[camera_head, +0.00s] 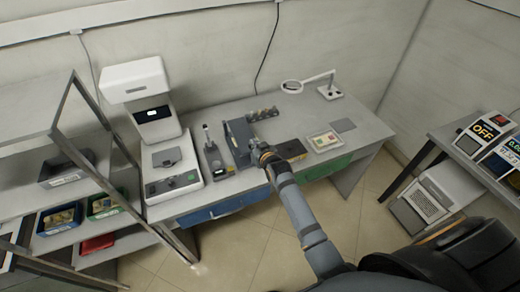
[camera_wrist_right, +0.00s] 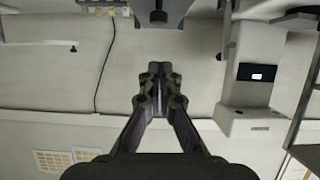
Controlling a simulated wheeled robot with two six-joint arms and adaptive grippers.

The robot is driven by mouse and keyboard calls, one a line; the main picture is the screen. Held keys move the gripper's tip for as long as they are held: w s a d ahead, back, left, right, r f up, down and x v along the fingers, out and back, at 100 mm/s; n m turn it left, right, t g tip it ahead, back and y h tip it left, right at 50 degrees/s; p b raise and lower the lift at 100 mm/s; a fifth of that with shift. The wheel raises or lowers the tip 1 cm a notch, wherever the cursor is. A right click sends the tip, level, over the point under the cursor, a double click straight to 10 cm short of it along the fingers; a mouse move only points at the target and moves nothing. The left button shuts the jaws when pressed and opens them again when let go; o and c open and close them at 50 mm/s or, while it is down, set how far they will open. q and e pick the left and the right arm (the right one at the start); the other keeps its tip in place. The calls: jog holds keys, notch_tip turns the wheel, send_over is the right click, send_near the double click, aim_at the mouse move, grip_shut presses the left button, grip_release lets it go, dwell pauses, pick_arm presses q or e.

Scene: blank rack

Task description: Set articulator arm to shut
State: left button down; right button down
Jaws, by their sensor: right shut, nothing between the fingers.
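The dark blue-grey upright device (camera_head: 238,140) on the desk looks like the articulator, but I cannot make out its arm clearly or tell its angle. In the right wrist view, which is upside down, part of a dark grey device with a knob (camera_wrist_right: 158,16) shows at the top, beyond the fingertips. My right gripper (camera_head: 262,150) is just right of the blue-grey device in the head view and partly covers the desk there. In the wrist view its fingers (camera_wrist_right: 160,72) are together and empty, apart from the device. My left gripper is not in view.
A small device with a post (camera_head: 213,155) and a white machine (camera_head: 150,110) stand left. Several small pieces (camera_head: 262,114) sit behind. Shelving (camera_head: 110,190) stands far left.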

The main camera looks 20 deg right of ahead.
jog(key=b+v, duration=0.1)
jog(key=v, duration=0.5)
jog(key=shift+s, duration=0.4)
jog(key=shift+f, duration=0.2)
jog(key=s+d+f+g+b, duration=0.15)
jog(key=s+f, duration=0.35)
jog(key=f, duration=0.6)
jog(key=s+f+g, duration=0.3)
jog(key=s+f, duration=0.1)
jog(key=f, duration=0.6)
jog(key=s+d+f+g+b, duration=0.15)
jog(key=s+f, duration=0.35)
jog(key=f, duration=0.6)
jog(key=s+d+f+g, duration=0.1)
jog(key=s+f+g, duration=0.1)
jog(key=s+f, duration=0.4)
jog(key=s+d+f+g, duration=0.2)
jog(key=s+f, duration=0.4)
jog(key=s, duration=0.9)
jog(key=s+d+f+g+h+b, duration=0.1)
jog(key=s+d+f+g, duration=0.1)
jog(key=s+f, duration=0.4)
jog(key=s, duration=0.5)
jog(key=shift+f, duration=0.3)
jog(key=shift+a, duration=0.1)
